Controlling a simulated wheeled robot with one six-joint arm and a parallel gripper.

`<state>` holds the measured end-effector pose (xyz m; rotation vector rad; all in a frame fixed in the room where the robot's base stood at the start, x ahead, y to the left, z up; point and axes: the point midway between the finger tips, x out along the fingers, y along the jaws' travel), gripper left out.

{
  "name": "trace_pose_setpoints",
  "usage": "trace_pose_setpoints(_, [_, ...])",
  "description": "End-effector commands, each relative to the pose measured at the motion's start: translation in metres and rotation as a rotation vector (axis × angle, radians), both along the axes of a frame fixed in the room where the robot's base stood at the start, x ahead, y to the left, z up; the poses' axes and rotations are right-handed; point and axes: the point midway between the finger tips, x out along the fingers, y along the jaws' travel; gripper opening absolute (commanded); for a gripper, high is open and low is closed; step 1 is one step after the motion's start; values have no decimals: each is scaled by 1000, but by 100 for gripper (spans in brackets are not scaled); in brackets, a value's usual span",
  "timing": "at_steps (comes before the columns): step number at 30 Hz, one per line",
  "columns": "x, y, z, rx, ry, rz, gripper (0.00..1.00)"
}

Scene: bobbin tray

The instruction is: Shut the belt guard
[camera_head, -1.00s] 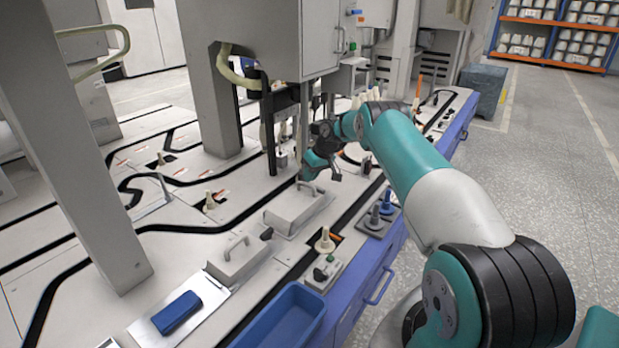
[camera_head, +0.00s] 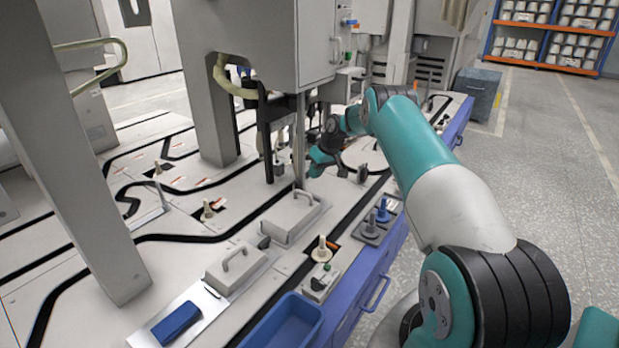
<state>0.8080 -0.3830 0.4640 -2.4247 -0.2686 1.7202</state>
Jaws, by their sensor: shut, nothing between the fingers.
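Two grey box-like covers with bar handles lie on the machine bed. The farther cover (camera_head: 291,218) is beside the black belt track, and the nearer cover (camera_head: 238,270) sits at the lower left. I cannot tell for sure which one is the belt guard. Both look flat on the bed. My gripper (camera_head: 318,164) is shut and empty, above and beyond the farther cover's handle, apart from it. Its fingertips are small and partly lost against the dark machine parts behind.
A grey post and cabinet (camera_head: 318,45) stand close behind my gripper. A cream bobbin (camera_head: 321,250), grey and blue pegs (camera_head: 382,212), a blue tray (camera_head: 285,325) and a blue block (camera_head: 176,324) lie along the front. Open floor is at the right.

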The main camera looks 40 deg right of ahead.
Motion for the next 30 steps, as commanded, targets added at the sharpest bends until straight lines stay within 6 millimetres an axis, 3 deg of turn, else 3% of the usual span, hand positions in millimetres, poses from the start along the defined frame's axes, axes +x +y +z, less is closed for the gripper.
trace_pose_setpoints(1, [-4, -4, 20, -1, -2, -1, 0])
trace_pose_setpoints(3, [-10, -8, 38, -2, -3, 0, 0])
trace_pose_setpoints(12, [-29, -22, 95, -3, -7, 3, 0])
trace_pose_setpoints(18, [-35, -26, 109, -3, -7, 5, 0])
trace_pose_setpoints(26, [-35, -25, 111, -4, -8, 7, 0])
trace_pose_setpoints(30, [-30, -4, 126, -2, -7, 29, 0])
